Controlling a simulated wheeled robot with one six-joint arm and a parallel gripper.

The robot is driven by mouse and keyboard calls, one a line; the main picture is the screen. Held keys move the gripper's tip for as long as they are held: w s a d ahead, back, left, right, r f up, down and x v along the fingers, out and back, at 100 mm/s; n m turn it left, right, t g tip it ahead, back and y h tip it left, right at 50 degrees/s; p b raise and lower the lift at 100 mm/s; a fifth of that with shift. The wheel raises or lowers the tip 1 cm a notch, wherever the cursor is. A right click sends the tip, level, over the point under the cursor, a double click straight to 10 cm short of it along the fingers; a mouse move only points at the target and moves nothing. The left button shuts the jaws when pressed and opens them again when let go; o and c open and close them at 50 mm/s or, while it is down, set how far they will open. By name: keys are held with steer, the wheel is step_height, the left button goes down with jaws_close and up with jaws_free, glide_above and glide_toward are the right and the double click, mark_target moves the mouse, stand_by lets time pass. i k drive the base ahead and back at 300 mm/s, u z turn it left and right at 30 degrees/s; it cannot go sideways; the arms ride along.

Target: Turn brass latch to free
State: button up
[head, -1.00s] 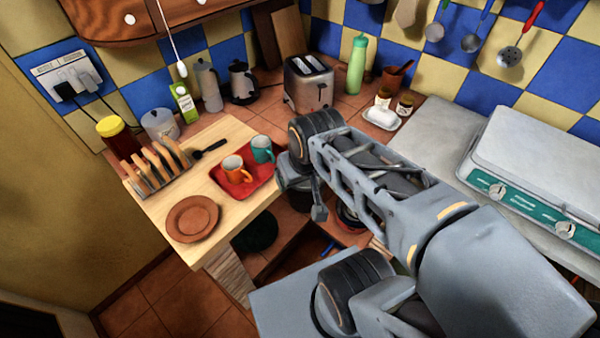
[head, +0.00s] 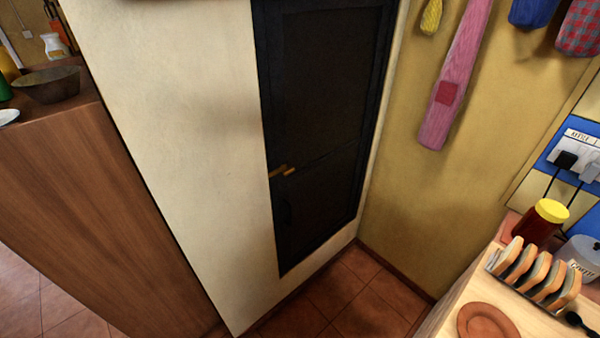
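A brass latch (head: 281,172) sits on the left side of a dark door (head: 325,120), at about mid-height in the head view. It looks like two short brass pieces, one slightly above the other, lying close to level with a slight tilt. The door looks closed in a cream wall. Fine detail of the latch is too small to tell. My gripper and arm are not in view.
A wooden counter (head: 90,190) with a dark bowl (head: 50,84) stands at left. At lower right a table holds a toast rack (head: 535,275), a brown plate (head: 486,322) and a yellow-lidded jar (head: 542,222). Tiled floor (head: 345,295) before the door is clear.

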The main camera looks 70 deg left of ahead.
mark_target(286, 171)
steer(key=u, duration=3.1)
steer(key=i, duration=0.75)
steer(key=z, duration=0.2)
